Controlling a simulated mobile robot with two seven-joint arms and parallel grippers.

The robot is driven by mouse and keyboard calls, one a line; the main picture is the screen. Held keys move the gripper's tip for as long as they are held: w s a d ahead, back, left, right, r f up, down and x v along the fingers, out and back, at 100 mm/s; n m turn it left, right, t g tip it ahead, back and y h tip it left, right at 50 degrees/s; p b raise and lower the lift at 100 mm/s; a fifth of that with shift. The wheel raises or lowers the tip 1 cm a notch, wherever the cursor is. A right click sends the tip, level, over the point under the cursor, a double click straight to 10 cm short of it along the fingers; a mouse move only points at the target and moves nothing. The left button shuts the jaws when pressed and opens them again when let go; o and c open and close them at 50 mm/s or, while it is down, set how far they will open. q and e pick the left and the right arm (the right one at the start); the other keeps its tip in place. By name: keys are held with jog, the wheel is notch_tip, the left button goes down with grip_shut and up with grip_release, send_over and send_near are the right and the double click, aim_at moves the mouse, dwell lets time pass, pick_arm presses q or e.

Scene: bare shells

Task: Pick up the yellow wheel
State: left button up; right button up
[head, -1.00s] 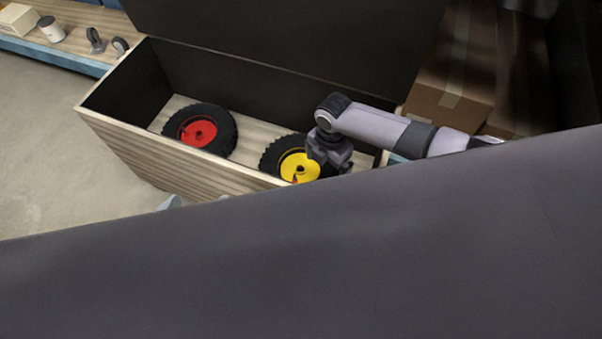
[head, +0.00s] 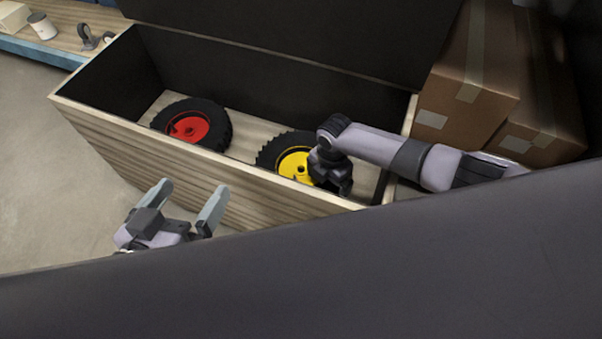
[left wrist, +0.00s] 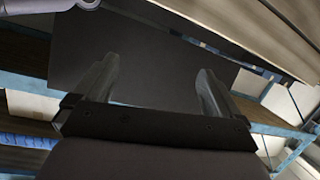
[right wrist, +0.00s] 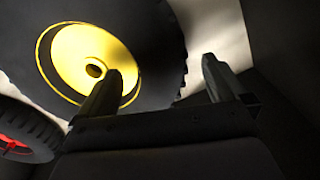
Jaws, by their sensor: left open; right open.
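The yellow wheel (head: 294,163), a black tyre with a yellow hub, lies in the right part of the open wooden box (head: 180,167). My right gripper (head: 333,190) is down in the box at the wheel's right side and covers part of it. In the right wrist view, the yellow wheel (right wrist: 95,55) is close, and the open fingers of my right gripper (right wrist: 165,85) straddle the tyre's edge, one in front of the hub. Whether they touch it I cannot tell. My left gripper (head: 190,200) is open and empty, outside the box's front wall.
A red-hubbed wheel (head: 192,126) lies in the box left of the yellow one. The box's dark lid (head: 290,25) stands open behind. Cardboard boxes (head: 470,75) are at the right. A shelf (head: 70,38) with small items is at upper left; the floor below it is clear.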

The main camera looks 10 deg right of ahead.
notch_tip(320, 180, down, 2)
jog(key=shift+f+b, duration=0.1)
jog(key=shift+b, duration=0.25)
jog(key=c, duration=1.6)
jog(key=shift+r, duration=0.2)
